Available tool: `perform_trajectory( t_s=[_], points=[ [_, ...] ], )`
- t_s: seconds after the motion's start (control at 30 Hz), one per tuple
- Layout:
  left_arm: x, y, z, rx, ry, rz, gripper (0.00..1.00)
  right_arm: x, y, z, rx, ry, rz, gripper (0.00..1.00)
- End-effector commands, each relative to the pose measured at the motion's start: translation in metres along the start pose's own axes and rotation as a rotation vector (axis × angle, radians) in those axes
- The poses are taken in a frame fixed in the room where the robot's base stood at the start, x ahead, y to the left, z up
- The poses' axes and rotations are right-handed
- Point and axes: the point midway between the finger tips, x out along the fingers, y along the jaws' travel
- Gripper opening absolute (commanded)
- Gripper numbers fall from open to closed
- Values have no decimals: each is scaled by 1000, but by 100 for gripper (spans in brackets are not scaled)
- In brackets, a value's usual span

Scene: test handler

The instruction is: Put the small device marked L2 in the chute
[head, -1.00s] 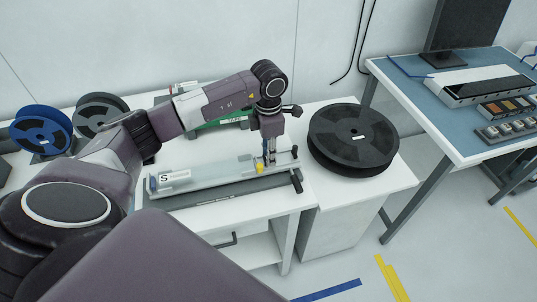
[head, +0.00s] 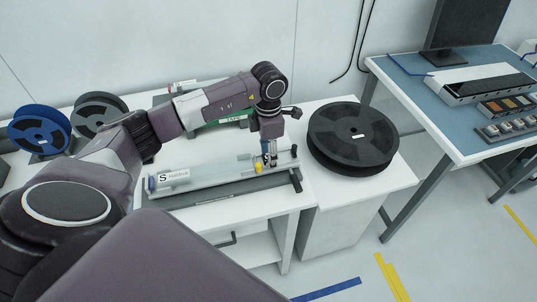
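My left gripper (head: 269,158) points straight down over the right end of a long, pale, see-through track (head: 220,175). The track lies on the white bench and has a label with a large S at its left end; it may be the chute. A small pale patch with a dark mark shows at the fingertips, too small to read. I cannot tell whether the fingers are open or hold something. No device marked L2 can be made out. My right gripper is not in view.
A large black reel (head: 353,138) lies right of the track. A blue reel (head: 40,131) and a grey reel (head: 99,113) stand at the left. A yellow part (head: 258,168) sits beside the fingers. A blue-topped table (head: 425,95) stands at the right.

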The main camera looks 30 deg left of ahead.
Motion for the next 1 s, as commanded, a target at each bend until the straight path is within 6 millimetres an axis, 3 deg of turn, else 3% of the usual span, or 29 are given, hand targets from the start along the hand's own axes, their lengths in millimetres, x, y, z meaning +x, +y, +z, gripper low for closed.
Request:
perform_trajectory(
  t_s=[0.13,0.3,0.6,0.8,1.0],
  points=[
    [-14,-1,-2,-1,5,-2,43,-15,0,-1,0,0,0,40],
    [-47,2,1,-1,-3,5,43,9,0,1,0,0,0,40],
    [-110,1,1,0,-3,4,43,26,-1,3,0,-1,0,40],
    [-128,1,0,-1,-1,2,43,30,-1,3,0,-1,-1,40],
    [-132,1,0,-1,-1,1,43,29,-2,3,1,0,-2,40]
  ],
)
